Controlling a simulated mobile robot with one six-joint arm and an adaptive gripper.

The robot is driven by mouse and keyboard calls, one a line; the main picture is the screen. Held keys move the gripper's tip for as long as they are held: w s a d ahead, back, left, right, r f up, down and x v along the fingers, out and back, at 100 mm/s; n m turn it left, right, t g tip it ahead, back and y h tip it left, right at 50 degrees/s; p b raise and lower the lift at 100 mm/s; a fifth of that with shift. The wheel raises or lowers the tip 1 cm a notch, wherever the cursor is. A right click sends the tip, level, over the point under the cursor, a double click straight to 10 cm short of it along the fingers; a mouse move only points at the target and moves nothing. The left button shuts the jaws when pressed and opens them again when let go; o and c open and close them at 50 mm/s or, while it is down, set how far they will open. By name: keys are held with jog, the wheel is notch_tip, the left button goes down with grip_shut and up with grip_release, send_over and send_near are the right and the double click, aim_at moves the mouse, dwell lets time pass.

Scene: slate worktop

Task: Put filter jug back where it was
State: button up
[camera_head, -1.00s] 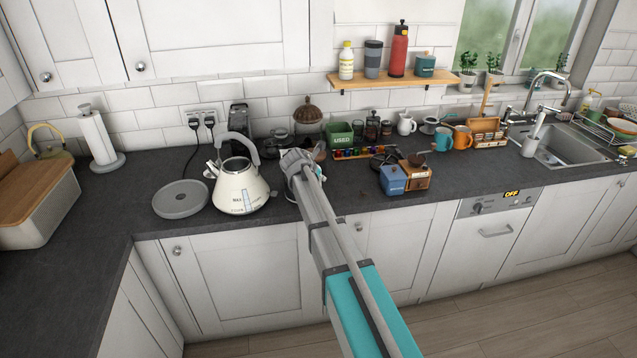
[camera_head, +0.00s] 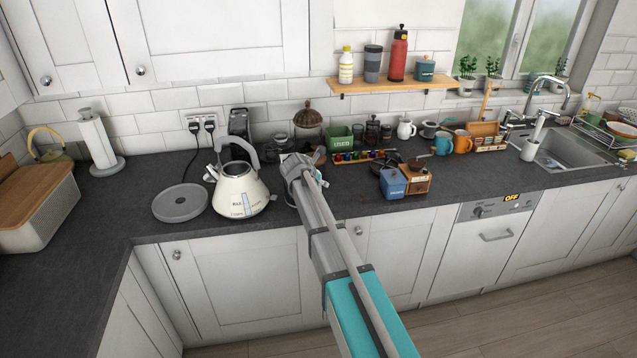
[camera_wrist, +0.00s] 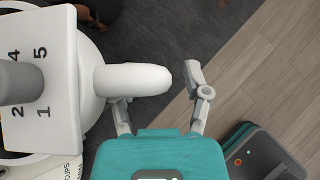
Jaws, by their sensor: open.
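My gripper (camera_head: 298,166) is over the worktop just right of the cream kettle (camera_head: 240,192). In the wrist view my gripper (camera_wrist: 160,95) has its two fingers spread. A white handle (camera_wrist: 125,80) reaches into the space between them, and no grip on it shows. The handle joins a white body whose top plate (camera_wrist: 62,110) has printed numbers and a grey knob. This looks like the filter jug, but I cannot be sure. In the head view my arm hides most of whatever stands there. Part of the kettle, with printed marks, shows in the wrist view (camera_wrist: 60,168).
A round grey disc (camera_head: 180,204) lies left of the kettle. A capsule rack (camera_head: 358,156), a green box (camera_head: 339,138) and a blue-and-wood grinder (camera_head: 393,183) stand to the right. The worktop's front edge is close. Bare worktop (camera_head: 100,215) lies at left.

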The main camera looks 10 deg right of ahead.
jog(key=shift+r, duration=0.15)
jog(key=p+v, duration=0.8)
jog(key=v, duration=0.4)
jog(key=shift+p, duration=0.3)
dwell(0.6)
jog(key=s+d+f+m+g+y, duration=0.1)
jog(key=s+f+m+g+y, duration=0.1)
jog(key=s+m, duration=0.7)
jog(key=s+d+f+m+g+y, duration=0.1)
jog(key=s+m+g+y, duration=0.1)
jog(key=s+m, duration=0.7)
jog(key=s+d+f+m+g+y, duration=0.2)
jog(key=s+m, duration=0.6)
jog(key=s, duration=0.4)
jog(key=shift+s+f+m+g, duration=0.25)
jog(key=shift+f+m+g, duration=0.05)
jog(key=shift+m+g, duration=0.1)
